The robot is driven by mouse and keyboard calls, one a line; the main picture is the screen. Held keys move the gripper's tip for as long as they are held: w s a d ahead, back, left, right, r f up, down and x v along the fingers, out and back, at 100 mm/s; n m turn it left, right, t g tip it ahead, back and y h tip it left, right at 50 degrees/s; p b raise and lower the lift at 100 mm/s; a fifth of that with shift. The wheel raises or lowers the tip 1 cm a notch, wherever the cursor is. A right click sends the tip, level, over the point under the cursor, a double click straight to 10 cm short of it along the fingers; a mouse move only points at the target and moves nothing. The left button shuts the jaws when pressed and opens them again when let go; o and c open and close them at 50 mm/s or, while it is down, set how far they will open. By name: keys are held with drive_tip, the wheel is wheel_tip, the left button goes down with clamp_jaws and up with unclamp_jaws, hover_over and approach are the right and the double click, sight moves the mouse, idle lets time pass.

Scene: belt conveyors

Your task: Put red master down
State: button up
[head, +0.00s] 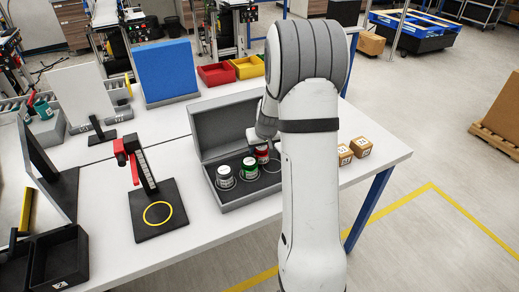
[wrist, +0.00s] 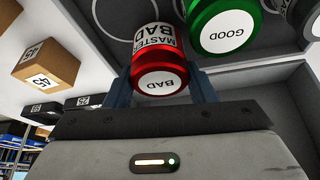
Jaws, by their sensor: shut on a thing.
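The red master (head: 262,153), a canister labelled "MASTER BAD", is at the right end of the open grey case (head: 235,203). It also shows in the wrist view (wrist: 158,68), held between the blue fingers of my gripper (wrist: 160,88). My gripper is shut on it, and in the head view my arm hides part of both. I cannot tell whether its base touches the case floor. A green canister labelled "GOOD" (head: 250,168) stands just left of it in the case, also in the wrist view (wrist: 222,27). A dark, white-topped canister (head: 225,177) stands further left.
Small cardboard boxes (head: 360,147) sit on the table right of the case. A stand with a yellow ring (head: 158,213) is on the left. Red (head: 216,75) and yellow (head: 248,67) bins and a blue panel (head: 166,71) are behind. Bare tabletop lies between the stand and case.

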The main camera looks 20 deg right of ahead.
drive_tip(key=shift+w+f, duration=0.1)
drive_tip(key=shift+f, duration=0.6)
drive_tip(key=shift+f, duration=0.1)
drive_tip(key=o, duration=1.1)
drive_tip(key=shift+o, duration=0.2)
